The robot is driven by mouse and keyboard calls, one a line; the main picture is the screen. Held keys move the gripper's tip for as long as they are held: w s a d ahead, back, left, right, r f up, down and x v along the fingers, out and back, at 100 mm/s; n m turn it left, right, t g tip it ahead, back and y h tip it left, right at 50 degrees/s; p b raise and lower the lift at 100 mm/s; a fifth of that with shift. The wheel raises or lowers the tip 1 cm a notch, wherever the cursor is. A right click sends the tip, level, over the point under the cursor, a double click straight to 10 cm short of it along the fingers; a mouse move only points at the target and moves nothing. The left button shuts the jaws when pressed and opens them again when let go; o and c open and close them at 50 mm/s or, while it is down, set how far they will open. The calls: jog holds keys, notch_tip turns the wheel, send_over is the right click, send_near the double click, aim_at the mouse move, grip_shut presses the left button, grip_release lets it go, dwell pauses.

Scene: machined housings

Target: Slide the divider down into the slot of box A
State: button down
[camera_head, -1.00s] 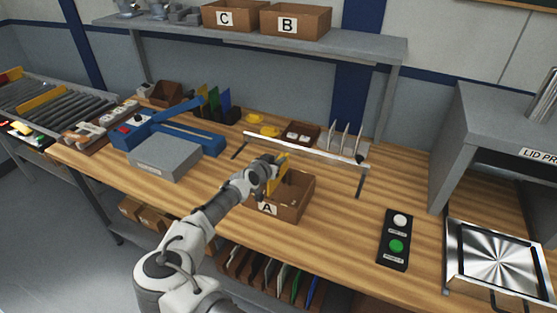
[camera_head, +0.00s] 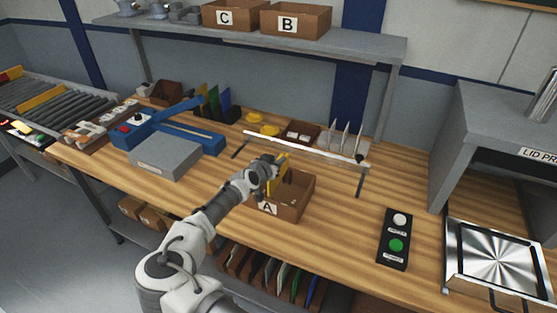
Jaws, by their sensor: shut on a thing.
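Box A (camera_head: 291,210) is an open brown box with a white "A" label on its front wall, standing on the wooden bench. My gripper (camera_head: 273,172) is above the left part of the box and is shut on the yellow divider (camera_head: 281,161). Only part of the divider shows; its lower edge and the slot in the box are hidden by my gripper and the box walls. I cannot tell whether the divider is in the slot.
A white bar on dark legs (camera_head: 305,148) runs just behind box A. A blue machine with a grey plate (camera_head: 165,156) stands to the left. A black button panel (camera_head: 396,240) lies to the right, with bare bench between. Boxes C (camera_head: 230,17) and B (camera_head: 296,20) sit on the shelf above.

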jog(key=b, duration=0.5)
send_near(285, 172)
jog(key=shift+a+f+x, duration=0.1)
jog(key=shift+f+x, duration=0.05)
jog(key=shift+x, duration=1.2)
jog(key=shift+a+f+x, duration=0.15)
jog(key=shift+x, duration=1.2)
jog(key=c, duration=0.8)
grip_release()
jog(key=shift+c, duration=0.2)
jog(key=v, duration=1.7)
jog(key=shift+s+b, duration=0.25)
jog(key=shift+b, duration=0.1)
jog(key=shift+r, duration=0.1)
